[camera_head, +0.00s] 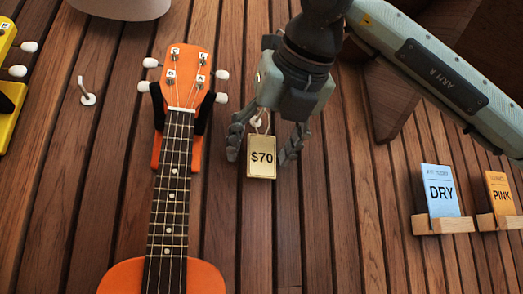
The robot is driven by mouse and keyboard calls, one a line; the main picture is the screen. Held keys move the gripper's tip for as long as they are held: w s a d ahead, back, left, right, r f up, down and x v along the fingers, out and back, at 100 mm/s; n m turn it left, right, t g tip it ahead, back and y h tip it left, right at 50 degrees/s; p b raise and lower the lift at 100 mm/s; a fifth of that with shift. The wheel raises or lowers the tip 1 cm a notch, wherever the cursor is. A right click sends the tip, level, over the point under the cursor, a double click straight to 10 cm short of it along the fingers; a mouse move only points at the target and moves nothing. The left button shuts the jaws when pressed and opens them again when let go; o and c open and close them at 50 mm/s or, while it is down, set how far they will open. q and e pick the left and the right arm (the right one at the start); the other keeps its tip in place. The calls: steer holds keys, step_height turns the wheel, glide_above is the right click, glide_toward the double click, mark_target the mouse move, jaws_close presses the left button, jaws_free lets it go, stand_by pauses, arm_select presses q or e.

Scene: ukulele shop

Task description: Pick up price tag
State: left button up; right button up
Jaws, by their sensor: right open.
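The price tag (261,164) is a small gold-coloured card marked "$70" with a dark edge. It hangs by a thin loop from a small white hook (257,122) on the slatted wood wall. My right gripper (263,155) comes down from above with its two dark fingers spread, one on the left and one on the right of the tag. The fingers look apart from the tag, with a gap on each side. The gripper body covers the wall above the hook. My left gripper is not in view.
An orange ukulele (168,200) hangs close on the left of the tag. An empty white hook (87,98) is farther left. A yellow instrument (8,90) is at the left edge. Cards marked DRY (440,190) and PINK (499,194) stand on small wooden ledges at right.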

steer(key=shift+w, duration=0.1)
steer(key=c, duration=0.9)
